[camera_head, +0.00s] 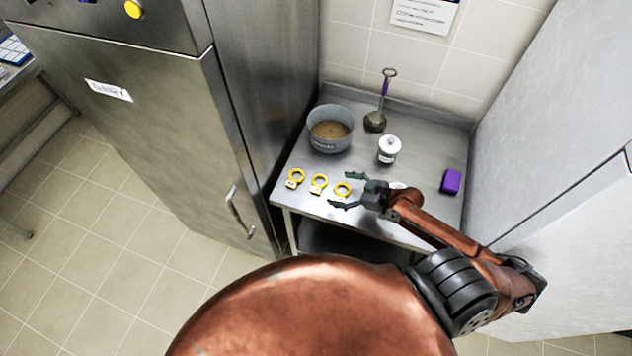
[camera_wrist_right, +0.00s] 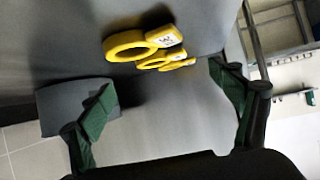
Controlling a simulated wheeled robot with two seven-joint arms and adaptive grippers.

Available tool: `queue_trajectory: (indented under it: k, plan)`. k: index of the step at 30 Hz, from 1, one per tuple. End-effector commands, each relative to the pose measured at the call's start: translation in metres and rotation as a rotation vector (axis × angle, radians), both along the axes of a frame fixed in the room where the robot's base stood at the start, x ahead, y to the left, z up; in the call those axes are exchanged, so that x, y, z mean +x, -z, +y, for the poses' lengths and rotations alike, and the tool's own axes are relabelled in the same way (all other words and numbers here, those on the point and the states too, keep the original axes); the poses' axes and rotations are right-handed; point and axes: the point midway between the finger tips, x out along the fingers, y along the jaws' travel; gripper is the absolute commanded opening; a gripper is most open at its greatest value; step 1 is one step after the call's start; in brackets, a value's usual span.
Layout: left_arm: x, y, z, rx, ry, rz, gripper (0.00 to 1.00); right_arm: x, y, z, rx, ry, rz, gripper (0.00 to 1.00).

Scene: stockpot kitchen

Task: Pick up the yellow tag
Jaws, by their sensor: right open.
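Three yellow ring-shaped tags lie in a row on the steel table: a left one (camera_head: 296,178), a middle one (camera_head: 319,184) and a right one (camera_head: 343,190). The left and middle ones show pale labels. In the wrist view the tags overlap, with one large yellow ring (camera_wrist_right: 127,45) in front, just beyond the fingertips. My right gripper (camera_head: 338,190) is open and empty; from the head its fingers appear on either side of the right tag. In the wrist view its green fingers (camera_wrist_right: 161,79) are spread wide with nothing between them. My left gripper is not in view.
A grey pot (camera_head: 330,143) with brown contents, a ladle (camera_head: 375,121), a white lidded jar (camera_head: 389,155) and a purple block (camera_head: 451,181) stand on the steel table (camera_head: 425,180). A tall steel cabinet (camera_head: 150,130) borders its left, pale panels its right.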

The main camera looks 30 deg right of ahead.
Motion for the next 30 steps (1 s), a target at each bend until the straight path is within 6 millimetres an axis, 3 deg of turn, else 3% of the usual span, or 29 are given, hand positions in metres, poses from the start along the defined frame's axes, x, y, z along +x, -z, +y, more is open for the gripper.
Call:
queue_trajectory:
  k: [18,28,30]
  plan:
    - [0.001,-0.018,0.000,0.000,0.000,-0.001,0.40,0.056,0.029,0.032,0.002,0.000,-0.001,0.84]
    - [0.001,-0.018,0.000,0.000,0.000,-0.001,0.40,0.061,0.035,0.035,0.000,0.001,0.000,0.84]
    - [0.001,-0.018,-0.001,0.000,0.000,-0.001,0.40,0.061,0.035,0.035,0.000,0.001,0.000,0.80]
